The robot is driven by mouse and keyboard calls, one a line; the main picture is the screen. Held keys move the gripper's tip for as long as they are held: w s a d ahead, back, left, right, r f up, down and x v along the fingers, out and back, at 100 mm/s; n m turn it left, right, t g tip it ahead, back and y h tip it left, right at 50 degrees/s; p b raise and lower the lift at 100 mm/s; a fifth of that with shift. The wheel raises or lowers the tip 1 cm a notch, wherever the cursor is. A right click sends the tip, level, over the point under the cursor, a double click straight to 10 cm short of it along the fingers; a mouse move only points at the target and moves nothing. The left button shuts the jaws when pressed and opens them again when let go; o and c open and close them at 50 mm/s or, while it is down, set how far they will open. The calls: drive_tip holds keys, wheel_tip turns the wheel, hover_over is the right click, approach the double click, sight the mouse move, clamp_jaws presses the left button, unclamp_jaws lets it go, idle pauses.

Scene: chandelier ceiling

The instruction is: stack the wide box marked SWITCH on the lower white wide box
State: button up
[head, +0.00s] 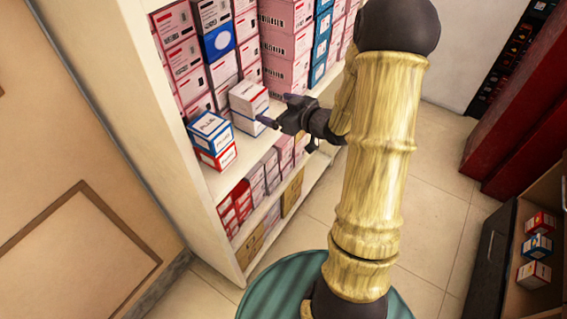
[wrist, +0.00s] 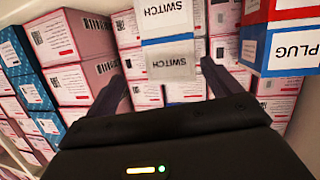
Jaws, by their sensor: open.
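The wide white box marked SWITCH (head: 248,97) sits on top of the lower white wide box (head: 248,124) at the shelf's front. The wrist view looks upside down, so there the upper SWITCH box (wrist: 171,62) appears below the lower box (wrist: 176,18), which also reads SWITCH. The two look roughly lined up. My gripper (head: 272,110) is open at the right side of the stack in the head view. Its fingers (wrist: 164,74) are spread, one to each side of the upper box in the wrist view. I cannot tell whether they touch it.
A blue-and-white PLUG box (head: 210,130) rests on a red-and-white box (head: 218,157) left of the stack. Rows of pink and blue boxes (head: 285,45) fill the shelf behind. More boxes stand on the level below. A cabinet with small boxes (head: 538,246) is at right.

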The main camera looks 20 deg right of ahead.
drive_tip(key=s+a+m+g+h, duration=0.2)
drive_tip(key=s+g, duration=0.1)
drive_tip(key=s, duration=0.4)
drive_tip(key=s+a+f+m+g+h, duration=0.1)
drive_tip(key=s+a+m+g+h, duration=0.1)
drive_tip(key=s+g, duration=0.2)
drive_tip(key=s+a+m+g+h, duration=0.2)
drive_tip(key=s+g, duration=0.1)
drive_tip(key=s, duration=0.7)
drive_tip(key=shift+s+a+f+g, duration=0.15)
drive_tip(key=shift+s+a+g, duration=0.1)
drive_tip(key=shift+g, duration=0.15)
